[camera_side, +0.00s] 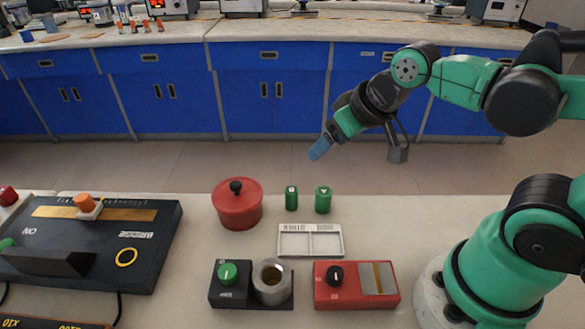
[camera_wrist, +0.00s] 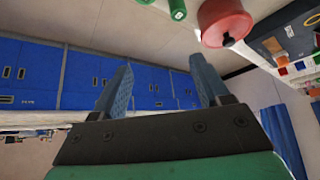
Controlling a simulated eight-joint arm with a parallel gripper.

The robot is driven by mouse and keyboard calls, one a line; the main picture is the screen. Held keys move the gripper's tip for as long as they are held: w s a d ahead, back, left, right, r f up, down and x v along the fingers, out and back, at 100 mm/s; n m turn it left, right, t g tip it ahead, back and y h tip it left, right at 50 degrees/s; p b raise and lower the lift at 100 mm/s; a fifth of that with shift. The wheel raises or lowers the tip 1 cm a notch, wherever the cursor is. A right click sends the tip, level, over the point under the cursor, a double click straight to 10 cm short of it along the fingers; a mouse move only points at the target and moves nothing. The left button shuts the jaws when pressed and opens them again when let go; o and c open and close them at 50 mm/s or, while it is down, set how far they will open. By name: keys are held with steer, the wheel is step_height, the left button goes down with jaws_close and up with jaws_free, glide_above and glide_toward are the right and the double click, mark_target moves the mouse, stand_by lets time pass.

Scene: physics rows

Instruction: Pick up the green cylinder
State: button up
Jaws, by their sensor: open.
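Two green cylinders stand upright on the pale bench in the side view: a slimmer one (camera_side: 291,198) beside the red pot, and a wider one (camera_side: 323,200) to its right. Both have a small light mark on top. My gripper (camera_side: 320,149) is above and behind them, tilted down to the left, with its blue fingers apart from everything. In the wrist view my gripper (camera_wrist: 162,68) is open with nothing between the fingers. At the top edge there, the slimmer cylinder (camera_wrist: 178,9) shows near the pot and the other (camera_wrist: 145,1) is mostly cut off.
A red lidded pot (camera_side: 238,206) stands left of the cylinders. In front are a white two-part tray (camera_side: 310,229), a black box with a metal cup (camera_side: 228,290) and a red box with a knob (camera_side: 333,297). A large black device (camera_side: 100,225) fills the left.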

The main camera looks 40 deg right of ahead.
steer(key=m+g, duration=0.3)
steer(key=g, duration=0.3)
glide_above(291, 189)
steer(key=f, duration=0.6)
steer(key=shift+s+d, duration=0.1)
steer(key=shift+s, duration=0.1)
steer(key=shift+w+f, duration=0.1)
steer(key=shift+f, duration=0.15)
steer(key=shift+f+g, duration=0.3)
steer(key=shift+f, duration=2.7)
jaws_close()
